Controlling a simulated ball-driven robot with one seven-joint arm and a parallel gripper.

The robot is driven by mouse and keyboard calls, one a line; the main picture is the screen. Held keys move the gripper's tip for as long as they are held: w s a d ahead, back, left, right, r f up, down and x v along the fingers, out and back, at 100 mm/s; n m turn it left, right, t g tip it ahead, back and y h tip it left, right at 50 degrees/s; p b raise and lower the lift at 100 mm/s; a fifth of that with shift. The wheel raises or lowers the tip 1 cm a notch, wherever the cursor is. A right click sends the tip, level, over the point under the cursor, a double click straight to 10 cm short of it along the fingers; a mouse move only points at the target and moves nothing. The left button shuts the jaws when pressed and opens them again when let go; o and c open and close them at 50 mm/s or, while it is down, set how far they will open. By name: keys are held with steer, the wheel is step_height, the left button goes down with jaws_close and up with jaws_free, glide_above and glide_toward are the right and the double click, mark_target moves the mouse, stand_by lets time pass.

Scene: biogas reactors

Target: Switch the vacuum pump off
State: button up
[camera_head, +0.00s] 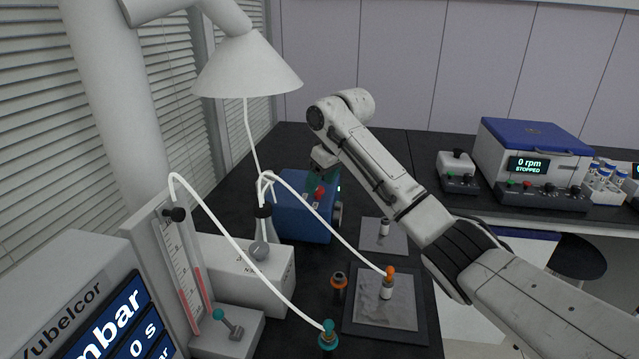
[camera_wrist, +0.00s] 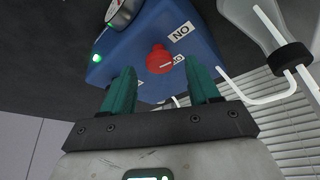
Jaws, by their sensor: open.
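The vacuum pump (camera_head: 297,222) is a blue box on the dark bench, below my gripper (camera_head: 325,172) in the head view. Its red knob (camera_head: 320,193) sits on top. In the wrist view the pump (camera_wrist: 138,45) fills the upper middle and its red knob (camera_wrist: 160,60) appears beyond and between my open teal fingertips (camera_wrist: 162,82). The fingers are apart from each other with nothing gripped. An upside-down ON label (camera_wrist: 181,31) and a second, partly hidden label (camera_wrist: 178,59) lie beside the knob. A green lamp (camera_wrist: 96,58) is lit. The knob's setting is hard to tell.
White tubes (camera_head: 310,205) arch over the bench near the pump. A flask with a black collar (camera_head: 263,211) stands left of it. A centrifuge (camera_head: 531,165) reading 0 rpm is at the right.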

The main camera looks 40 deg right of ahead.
steer(key=shift+x, duration=0.8)
steer(key=shift+c, duration=0.2)
steer(key=c, duration=1)
